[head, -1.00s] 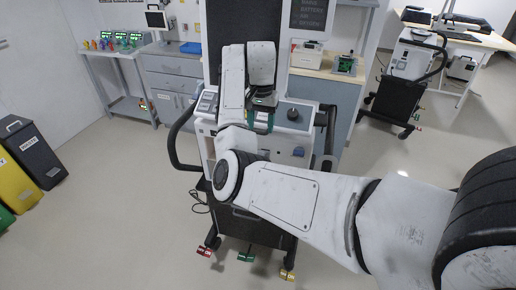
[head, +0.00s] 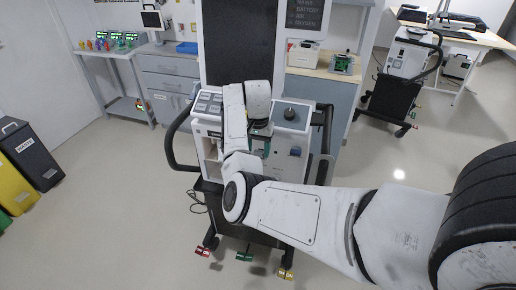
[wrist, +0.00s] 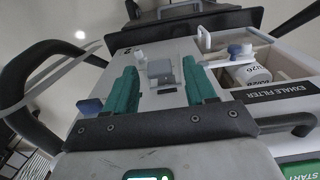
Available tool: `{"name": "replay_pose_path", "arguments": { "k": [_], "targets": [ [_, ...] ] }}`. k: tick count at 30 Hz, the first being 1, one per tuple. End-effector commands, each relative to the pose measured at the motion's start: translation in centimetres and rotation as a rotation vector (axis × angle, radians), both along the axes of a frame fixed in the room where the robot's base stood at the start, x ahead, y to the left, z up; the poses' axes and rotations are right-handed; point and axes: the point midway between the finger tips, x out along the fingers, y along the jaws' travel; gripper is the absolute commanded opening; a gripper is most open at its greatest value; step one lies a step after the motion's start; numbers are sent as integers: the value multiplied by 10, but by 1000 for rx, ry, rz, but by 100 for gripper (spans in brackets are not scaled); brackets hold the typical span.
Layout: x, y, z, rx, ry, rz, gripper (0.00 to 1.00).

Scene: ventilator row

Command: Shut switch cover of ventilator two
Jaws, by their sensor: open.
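A small grey hinged-looking piece (wrist: 160,69), likely the switch cover, sits on the white panel beyond and between the fingertips. I cannot tell whether the fingers touch it, or how far it is tilted. No ventilator number is readable.
A blue knob (wrist: 89,106) is at left. Black handles (head: 176,150) flank the ventilator. Another machine (head: 405,70) stands back right. Bins (head: 33,153) stand left; floor between is clear.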

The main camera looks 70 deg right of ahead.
Motion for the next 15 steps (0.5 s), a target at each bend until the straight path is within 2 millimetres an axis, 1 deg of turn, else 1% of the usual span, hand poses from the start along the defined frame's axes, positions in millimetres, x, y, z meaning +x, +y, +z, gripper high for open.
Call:
{"name": "replay_pose_path", "arguments": {
  "k": [2, 15],
  "targets": [
    [0, 0, 0, 0, 0, 0, 54],
    [0, 0, 0, -1, 0, 0, 12]
  ]
}}
